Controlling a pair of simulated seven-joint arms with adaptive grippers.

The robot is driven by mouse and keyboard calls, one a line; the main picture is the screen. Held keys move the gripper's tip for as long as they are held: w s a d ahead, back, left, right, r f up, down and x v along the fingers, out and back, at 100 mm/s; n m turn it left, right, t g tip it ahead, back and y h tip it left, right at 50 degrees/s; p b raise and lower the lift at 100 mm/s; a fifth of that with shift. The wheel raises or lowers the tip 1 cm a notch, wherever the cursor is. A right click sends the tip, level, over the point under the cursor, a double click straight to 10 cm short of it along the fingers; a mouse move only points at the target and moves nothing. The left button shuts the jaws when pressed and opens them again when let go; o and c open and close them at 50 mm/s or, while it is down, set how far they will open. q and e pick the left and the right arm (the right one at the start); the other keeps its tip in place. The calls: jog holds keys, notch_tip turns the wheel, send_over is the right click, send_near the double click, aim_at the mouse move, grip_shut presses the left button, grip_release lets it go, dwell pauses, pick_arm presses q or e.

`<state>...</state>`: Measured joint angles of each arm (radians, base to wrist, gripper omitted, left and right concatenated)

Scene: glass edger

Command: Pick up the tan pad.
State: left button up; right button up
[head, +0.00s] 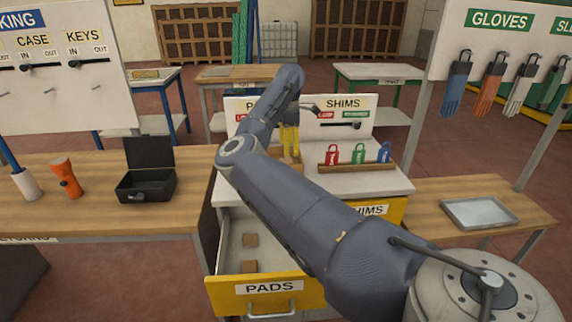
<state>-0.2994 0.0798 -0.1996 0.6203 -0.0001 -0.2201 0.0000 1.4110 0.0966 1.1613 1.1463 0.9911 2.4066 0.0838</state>
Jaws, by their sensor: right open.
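The pads drawer (224,256) is pulled open at the front of the white-topped cabinet. Two small tan-brown pads lie inside it: one (250,240) farther back and one (249,266) nearer the front. My right arm crosses the drawer's right side and hides part of its inside. My left gripper is out of view.
A wooden rack (357,167) with red, green and blue padlocks stands on the cabinet top. An upright sign board (349,103) stands behind it. An open black cash box (147,185) and an orange flashlight (66,177) are on the left bench. A metal tray (481,212) lies on the right.

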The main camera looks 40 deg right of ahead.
aim_at(288, 160)
jog(key=shift+a+f, duration=0.15)
jog(key=shift+f, duration=2.75)
jog(key=shift+o, duration=0.2)
jog(key=c, duration=0.6)
